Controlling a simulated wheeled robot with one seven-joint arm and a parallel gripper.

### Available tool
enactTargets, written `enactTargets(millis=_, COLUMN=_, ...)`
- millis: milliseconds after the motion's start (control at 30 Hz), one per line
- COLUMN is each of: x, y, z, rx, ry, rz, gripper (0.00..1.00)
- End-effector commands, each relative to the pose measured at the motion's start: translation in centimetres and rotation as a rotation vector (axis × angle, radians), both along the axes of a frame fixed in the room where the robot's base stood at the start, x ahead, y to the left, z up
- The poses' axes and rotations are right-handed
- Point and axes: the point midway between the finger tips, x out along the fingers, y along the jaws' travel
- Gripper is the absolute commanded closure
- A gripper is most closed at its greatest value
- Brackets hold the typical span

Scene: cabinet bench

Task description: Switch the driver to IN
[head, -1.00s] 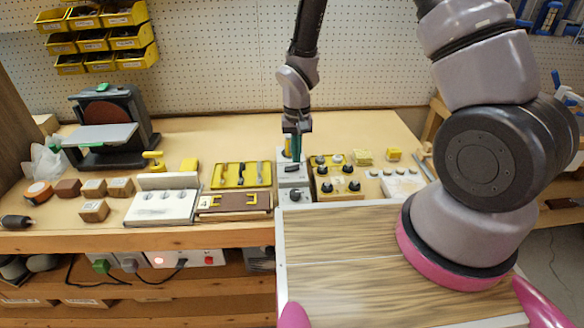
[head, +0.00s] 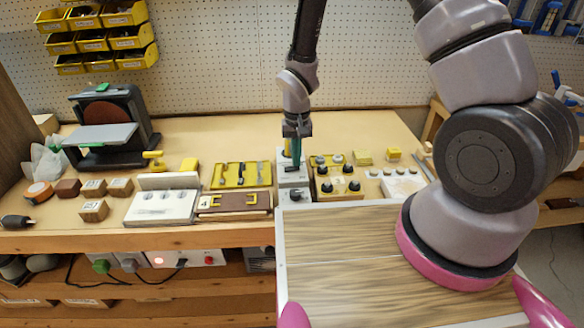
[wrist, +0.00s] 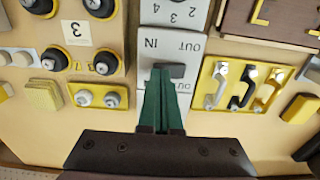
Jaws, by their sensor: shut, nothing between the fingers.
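The driver is a grey panel (wrist: 192,60) with IN and OUT lettering and a dark bar-shaped lever (wrist: 175,71). In the wrist view IN is at the left and OUT at the right, both upside down. More lettering beside the fingers is partly covered. In the head view the panel (head: 292,178) stands at the bench's front. My gripper (wrist: 163,75) has its green fingers together and empty, with the tips at the lever. Whether they touch it I cannot tell. The head view shows my gripper (head: 294,160) pointing down over the panel.
A box with black knobs (head: 338,187) stands close at the right. A yellow plate with levers (head: 241,175) and a brown panel (head: 233,203) stand close at the left. A grey numbered dial box (wrist: 175,13) adjoins the panel. Bare bench (head: 220,135) lies behind.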

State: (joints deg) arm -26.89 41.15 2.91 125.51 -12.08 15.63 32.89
Motion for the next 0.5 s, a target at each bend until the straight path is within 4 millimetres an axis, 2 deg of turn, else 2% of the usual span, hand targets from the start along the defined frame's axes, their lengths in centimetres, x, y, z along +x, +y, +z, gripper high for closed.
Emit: enactTargets(millis=500, x=0.01, y=0.01, z=-0.7, rx=0.0, ry=-0.001, rz=0.0, gripper=1.0)
